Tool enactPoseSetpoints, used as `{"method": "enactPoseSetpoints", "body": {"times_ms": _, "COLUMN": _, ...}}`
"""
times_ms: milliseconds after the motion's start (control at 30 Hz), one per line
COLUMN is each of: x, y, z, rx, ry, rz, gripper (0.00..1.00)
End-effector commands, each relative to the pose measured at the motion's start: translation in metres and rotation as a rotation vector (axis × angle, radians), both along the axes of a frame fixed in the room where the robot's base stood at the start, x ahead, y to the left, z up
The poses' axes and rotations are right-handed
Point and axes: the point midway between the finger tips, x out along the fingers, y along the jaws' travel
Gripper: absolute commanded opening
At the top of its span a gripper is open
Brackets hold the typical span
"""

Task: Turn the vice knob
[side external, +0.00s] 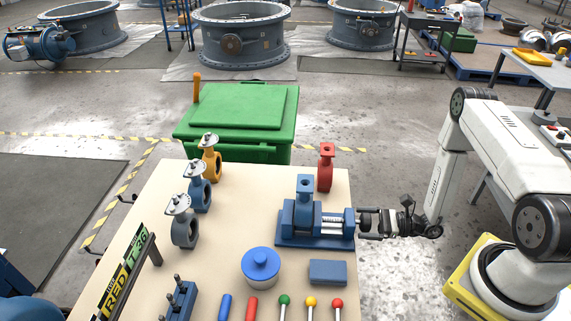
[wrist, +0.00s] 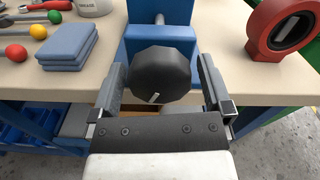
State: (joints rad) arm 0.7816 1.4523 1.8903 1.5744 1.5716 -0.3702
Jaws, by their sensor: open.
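The vice knob (wrist: 158,77) is a black, many-sided knob with a light mark on its face, at the end of the blue vice. It also shows in the side view as a small dark shape (side external: 367,221). The blue vice (side external: 320,242) stands near the table's right edge with a blue valve (side external: 305,190) upright at its jaws. My gripper (wrist: 160,84) is open, with one finger on each side of the knob. Gaps show between both fingers and the knob. In the side view my gripper (side external: 371,223) reaches in from the right.
A red valve (wrist: 289,35) stands to the right in the wrist view. Folded blue cloths (wrist: 69,47) and coloured-ball levers lie to the left. Grey (side external: 184,230), blue and yellow valves line the table's left side. A green bin (side external: 185,131) stands behind.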

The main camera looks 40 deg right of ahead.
Motion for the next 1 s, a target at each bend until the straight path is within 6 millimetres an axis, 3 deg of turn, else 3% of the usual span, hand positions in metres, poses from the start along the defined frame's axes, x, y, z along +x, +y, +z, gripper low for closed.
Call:
{"method": "enactPoseSetpoints", "body": {"times_ms": 333, "x": 0.0013, "y": 0.0013, "z": 0.0000, "rx": 0.000, "ry": 0.000, "rz": 0.000, "gripper": 0.97}}
{"method": "enactPoseSetpoints", "body": {"times_ms": 500, "x": 0.0013, "y": 0.0013, "z": 0.0000, "rx": 0.000, "ry": 0.000, "rz": 0.000, "gripper": 0.43}}
{"method": "enactPoseSetpoints", "body": {"times_ms": 600, "x": 0.0012, "y": 0.0012, "z": 0.0000, "rx": 0.000, "ry": 0.000, "rz": 0.000, "gripper": 0.16}}
{"method": "enactPoseSetpoints", "body": {"times_ms": 1000, "x": 0.0011, "y": 0.0013, "z": 0.0000, "rx": 0.062, "ry": 0.062, "rz": 0.000, "gripper": 0.16}}
